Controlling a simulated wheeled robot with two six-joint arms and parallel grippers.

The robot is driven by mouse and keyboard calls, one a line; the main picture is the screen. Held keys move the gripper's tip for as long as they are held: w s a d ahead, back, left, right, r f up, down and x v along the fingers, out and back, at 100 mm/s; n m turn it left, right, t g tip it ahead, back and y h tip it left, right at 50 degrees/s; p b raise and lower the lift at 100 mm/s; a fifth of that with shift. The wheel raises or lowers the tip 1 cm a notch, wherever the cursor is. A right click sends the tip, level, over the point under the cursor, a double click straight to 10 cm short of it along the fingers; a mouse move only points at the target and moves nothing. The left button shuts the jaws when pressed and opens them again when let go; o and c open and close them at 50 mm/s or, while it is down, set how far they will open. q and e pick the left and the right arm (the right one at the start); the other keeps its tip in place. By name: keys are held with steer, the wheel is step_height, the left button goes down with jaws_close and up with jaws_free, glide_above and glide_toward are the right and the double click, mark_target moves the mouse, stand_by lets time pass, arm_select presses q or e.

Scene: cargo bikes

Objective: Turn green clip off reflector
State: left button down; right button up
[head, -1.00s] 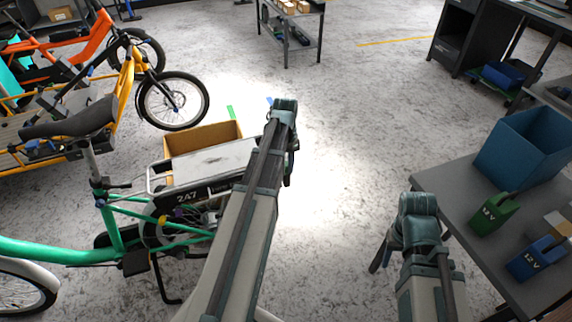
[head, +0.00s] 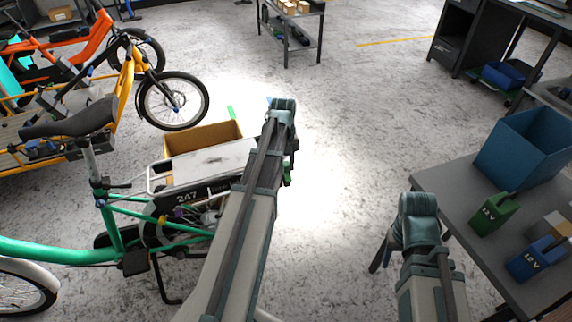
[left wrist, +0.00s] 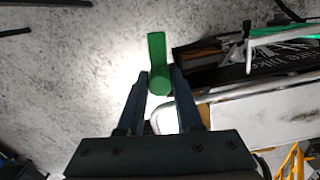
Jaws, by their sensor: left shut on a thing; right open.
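The green clip (left wrist: 157,62) lies between the fingertips of my left gripper (left wrist: 160,84) in the left wrist view, its flat tab pointing away from the jaws. My left gripper (head: 289,172) is shut on it.
A cardboard box (head: 200,138) stands behind the bike's rack (head: 213,162). The grey table (head: 447,187) at right holds a blue bin (head: 522,145), a green battery (head: 494,214) and a blue battery (head: 530,262). The floor between bike and table is clear.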

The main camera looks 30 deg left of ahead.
mark_target(284, 163)
arm_select(q)
steer(key=shift+n, duration=0.8)
steer(key=c, duration=0.6)
jaws_free()
steer(key=shift+r, duration=0.15)
steer(key=r+p, duration=1.3)
steer(key=shift+a+r+p, duration=0.25)
steer(key=shift+a+p, duration=0.05)
steer(key=shift+p, duration=0.1)
